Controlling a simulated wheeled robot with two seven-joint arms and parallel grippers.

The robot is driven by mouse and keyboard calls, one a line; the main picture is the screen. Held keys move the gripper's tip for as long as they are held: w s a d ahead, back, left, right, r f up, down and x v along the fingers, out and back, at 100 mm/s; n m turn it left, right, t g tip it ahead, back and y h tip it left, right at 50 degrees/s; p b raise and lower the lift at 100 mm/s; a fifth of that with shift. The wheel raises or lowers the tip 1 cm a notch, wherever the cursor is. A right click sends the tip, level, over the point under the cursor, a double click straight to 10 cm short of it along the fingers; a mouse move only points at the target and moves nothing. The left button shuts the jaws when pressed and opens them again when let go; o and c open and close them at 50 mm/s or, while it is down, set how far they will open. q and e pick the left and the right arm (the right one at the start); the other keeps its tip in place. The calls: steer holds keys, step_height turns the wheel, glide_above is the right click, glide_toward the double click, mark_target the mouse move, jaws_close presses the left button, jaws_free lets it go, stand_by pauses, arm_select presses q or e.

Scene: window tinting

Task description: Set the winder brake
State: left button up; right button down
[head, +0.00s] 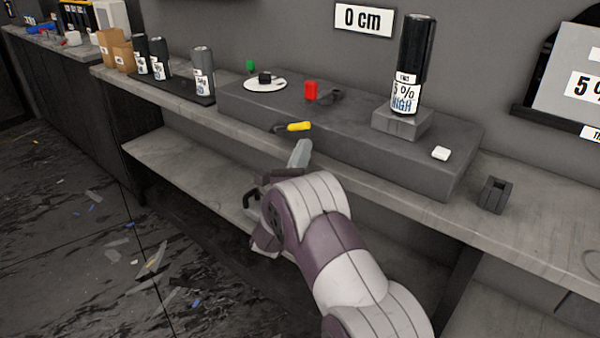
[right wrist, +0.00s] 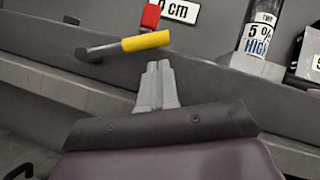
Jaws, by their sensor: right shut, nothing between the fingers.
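The winder is a long dark grey box (head: 350,137) on the bench. A red block-shaped handle (head: 311,90) stands on its top, beside a dark fitting (head: 331,96). A yellow grip (head: 298,127) on a dark crank arm sticks out at its front. The frames carry no label saying which is the brake. My right gripper (head: 302,147) is shut and empty, just in front of and below the yellow grip. In the right wrist view the closed fingertips (right wrist: 158,64) point at the yellow grip (right wrist: 146,41), with a small gap. The red handle (right wrist: 151,16) is beyond it. My left gripper is out of view.
A black roll (head: 416,50) labelled "5 % HIGH" stands on a grey block (head: 402,123). A white dial (head: 265,84), a green piece (head: 251,66) and a white button (head: 441,153) are on the box. Several cans stand on a tray (head: 180,88) at left. A "0 cm" sign (head: 363,19) hangs behind.

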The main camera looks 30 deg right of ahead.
steer(key=shift+w+r, duration=0.4)
steer(key=shift+r, duration=0.3)
steer(key=shift+r, duration=0.1)
